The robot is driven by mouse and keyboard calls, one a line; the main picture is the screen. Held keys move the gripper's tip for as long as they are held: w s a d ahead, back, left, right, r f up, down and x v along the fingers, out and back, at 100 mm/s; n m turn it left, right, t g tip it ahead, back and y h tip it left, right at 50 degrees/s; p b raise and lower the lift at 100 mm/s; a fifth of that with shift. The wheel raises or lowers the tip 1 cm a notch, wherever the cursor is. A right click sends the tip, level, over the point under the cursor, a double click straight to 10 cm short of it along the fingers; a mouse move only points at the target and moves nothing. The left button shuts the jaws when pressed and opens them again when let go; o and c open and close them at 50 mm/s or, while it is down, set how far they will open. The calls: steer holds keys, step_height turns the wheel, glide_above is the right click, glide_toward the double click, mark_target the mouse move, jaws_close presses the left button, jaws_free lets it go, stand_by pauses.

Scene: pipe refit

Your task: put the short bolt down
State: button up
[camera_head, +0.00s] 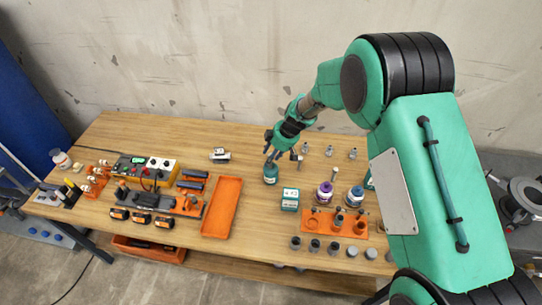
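My gripper (281,157) points down over the back middle of the wooden table (130,140). Its dark fingers look spread, but they are too small in view to tell whether they hold anything. A small upright grey bolt-like piece (299,162) shows just right of the fingertips; I cannot tell whether it touches them or the table. Several grey metal pieces stand right of the gripper, among them one at the back (328,151). I cannot tell which piece is the short bolt.
A teal bottle (270,174) stands just below the gripper. An empty orange tray (222,207) lies left of it. An orange rack (325,223) and a teal-and-white box (290,199) are in front. Several grey cylinders (314,245) line the front edge. Tools and a meter fill the left.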

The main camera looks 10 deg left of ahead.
steer(key=v, duration=1.2)
steer(key=shift+p, duration=0.35)
steer(key=shift+r, duration=0.15)
steer(key=s+d+r+m+t, duration=0.1)
steer(key=s+d+r+m, duration=0.1)
steer(key=s+d+r, duration=0.4)
steer(key=s+d+r+m+h, duration=0.1)
steer(key=s+d+r+m, duration=0.25)
steer(key=r, duration=0.55)
steer(key=s+d+r+m+t, duration=0.1)
steer(key=s+d+r, duration=0.4)
steer(key=d+r, duration=0.15)
steer(key=s+d+r+m+h, duration=0.1)
steer(key=s+d+r+m, duration=0.1)
steer(key=s, duration=0.6)
steer(key=s+d+r+m+t+h, duration=0.1)
steer(key=s+d+m, duration=0.3)
steer(key=s+d, duration=0.2)
steer(key=s+d+r+m+t+h, duration=0.1)
steer(key=s+d+r+m, duration=0.1)
steer(key=s, duration=0.8)
steer(key=d+m, duration=0.1)
steer(key=d, duration=0.1)
steer(key=shift+d+r, duration=0.3)
steer(key=shift+r, duration=0.05)
steer(key=shift+s, duration=0.1)
